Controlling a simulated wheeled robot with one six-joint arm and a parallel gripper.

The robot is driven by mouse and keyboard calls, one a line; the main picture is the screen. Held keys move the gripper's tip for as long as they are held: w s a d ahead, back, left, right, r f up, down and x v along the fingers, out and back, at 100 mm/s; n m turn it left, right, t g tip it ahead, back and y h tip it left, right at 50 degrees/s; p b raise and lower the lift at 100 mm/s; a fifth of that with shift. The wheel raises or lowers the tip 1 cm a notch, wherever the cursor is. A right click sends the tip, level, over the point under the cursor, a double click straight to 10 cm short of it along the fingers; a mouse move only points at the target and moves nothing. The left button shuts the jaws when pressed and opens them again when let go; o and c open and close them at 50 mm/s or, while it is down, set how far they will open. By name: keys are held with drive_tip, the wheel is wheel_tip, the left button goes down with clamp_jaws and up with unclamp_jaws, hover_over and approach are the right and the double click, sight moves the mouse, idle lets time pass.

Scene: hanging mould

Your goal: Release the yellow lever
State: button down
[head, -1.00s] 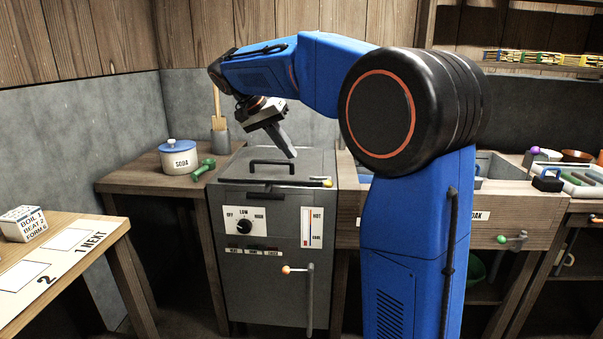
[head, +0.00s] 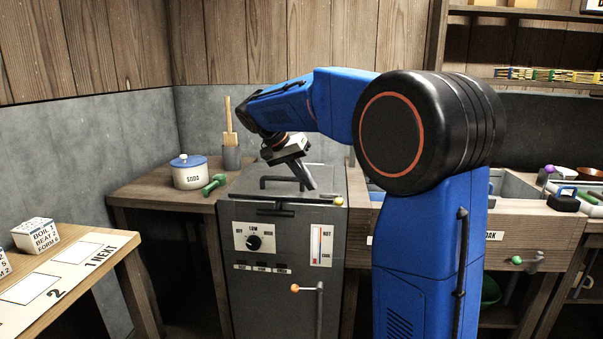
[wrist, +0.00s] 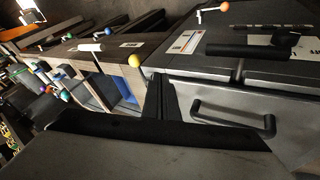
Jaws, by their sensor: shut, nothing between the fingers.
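The yellow lever's round knob (head: 339,201) sits at the right end of the top front edge of the grey boiler cabinet (head: 232,212). The knob also shows in the wrist view (wrist: 134,60), left of the fingers. Most of the lever's bar is hard to make out. My gripper (head: 312,187) is shut and empty, tilted, above the cabinet's lid and left of and a little above the knob. It appears apart from the knob. The shut fingers show dark in the wrist view (wrist: 160,100).
A black lid handle (head: 290,181) stands close to my fingers. An orange-knobbed lever (head: 296,287) is on the cabinet's front, below a dial (head: 253,242). A soda pot (head: 190,174) and green tool (head: 214,184) lie left. A wooden counter stands right, partly behind my arm.

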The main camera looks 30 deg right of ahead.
sight(342, 199)
drive_tip(key=s+d+f, duration=0.3)
drive_tip(key=d, duration=0.1)
drive_tip(key=shift+d+f, duration=0.2)
drive_tip(key=shift+d, duration=0.1)
drive_tip(key=shift+s, duration=0.15)
idle(0.3)
drive_tip(key=s+d+n+t, duration=0.1)
drive_tip(key=s+n+t, duration=0.1)
drive_tip(key=n, duration=0.1)
drive_tip(key=s+d+n+t, duration=0.1)
drive_tip(key=n, duration=0.1)
drive_tip(key=shift+d, duration=0.3)
drive_tip(key=d+n+t+y, duration=0.2)
drive_tip(key=d+n, duration=0.3)
drive_tip(key=d, duration=0.2)
drive_tip(key=shift+s+d+n+t, duration=0.2)
drive_tip(key=shift+s+n+t, duration=0.1)
drive_tip(key=shift+s+t, duration=0.15)
